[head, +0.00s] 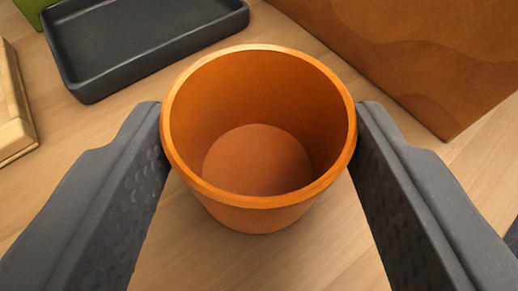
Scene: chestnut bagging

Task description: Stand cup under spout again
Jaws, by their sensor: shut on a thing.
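An orange cup (259,199) is in the middle of the head view, upright with its open mouth toward the camera. Its inside looks empty, with a bare brownish bottom. My gripper (259,140) is shut on the cup, one dark grey finger against its left side and one against its right side near the rim. Whether the cup touches the table or hangs just above it, I cannot tell. No spout is recognisable in this view.
A dark grey tray (150,45) lies at the upper left, empty where visible. A light wooden object (12,110) is at the left edge, and a green thing (30,10) at the top left corner. A large brown block (420,60) stands at the upper right. Wooden table (255,265) shows bare around the cup.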

